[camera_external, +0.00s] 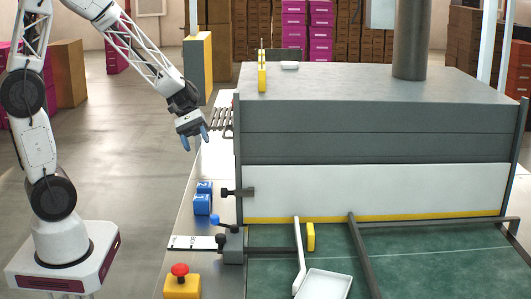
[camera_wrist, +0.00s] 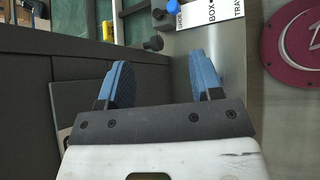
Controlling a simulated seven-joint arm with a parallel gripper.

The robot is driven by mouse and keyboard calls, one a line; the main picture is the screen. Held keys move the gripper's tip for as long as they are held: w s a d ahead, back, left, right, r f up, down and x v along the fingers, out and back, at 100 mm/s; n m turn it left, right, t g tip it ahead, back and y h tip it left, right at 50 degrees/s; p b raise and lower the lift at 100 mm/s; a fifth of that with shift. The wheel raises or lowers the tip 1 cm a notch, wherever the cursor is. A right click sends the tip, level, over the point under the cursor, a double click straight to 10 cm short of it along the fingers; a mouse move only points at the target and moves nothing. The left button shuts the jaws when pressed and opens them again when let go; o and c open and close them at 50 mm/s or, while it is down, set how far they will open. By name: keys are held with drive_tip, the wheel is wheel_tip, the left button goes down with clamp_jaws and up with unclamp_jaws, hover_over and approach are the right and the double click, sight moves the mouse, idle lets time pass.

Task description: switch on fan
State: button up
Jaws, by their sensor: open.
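No fan can be made out for certain in either view. On the left side of the big grey machine (camera_external: 370,145) is a black knob (camera_external: 225,192), also seen in the wrist view (camera_wrist: 152,43). Below it, a lever with a blue knob (camera_external: 215,219) stands on a dark box (camera_external: 233,245). The blue knob shows at the top of the wrist view (camera_wrist: 158,14). My gripper (camera_external: 195,140) is open, empty and pointing down, left of the machine's upper body and above the black knob. Its blue fingers (camera_wrist: 163,85) are apart with nothing between them.
A printed white label (camera_external: 192,242) lies beside the lever. Blue numbered blocks (camera_external: 203,198) and a red button on a yellow box (camera_external: 181,280) stand on the left ledge. A white tray (camera_external: 322,285) lies on the green surface (camera_external: 440,255). The machine's wall is close to my gripper.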

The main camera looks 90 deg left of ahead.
drive_tip(key=w+a+f+n+t+y, duration=0.15)
drive_tip(key=a+n+t, duration=0.3)
drive_tip(key=a, duration=0.55)
drive_tip(key=w+a+f+n+t, duration=0.25)
drive_tip(key=a+n, duration=0.25)
drive_tip(key=a, duration=0.5)
drive_tip(key=s+a+r+n+t+y, duration=0.1)
drive_tip(key=a+r+n+t+y, duration=0.2)
drive_tip(key=a, duration=0.8)
drive_tip(key=s+a+r+n+t+y, duration=0.2)
drive_tip(key=a+r+n+y, duration=0.3)
drive_tip(key=a, duration=0.7)
drive_tip(key=shift+r+n+t, duration=0.7)
drive_tip(key=shift+n+t, duration=0.2)
drive_tip(key=shift+n, duration=0.05)
drive_tip(key=shift+w, duration=0.2)
drive_tip(key=w, duration=0.7)
drive_tip(key=shift+w+f, duration=0.15)
drive_tip(key=shift+w, duration=0.2)
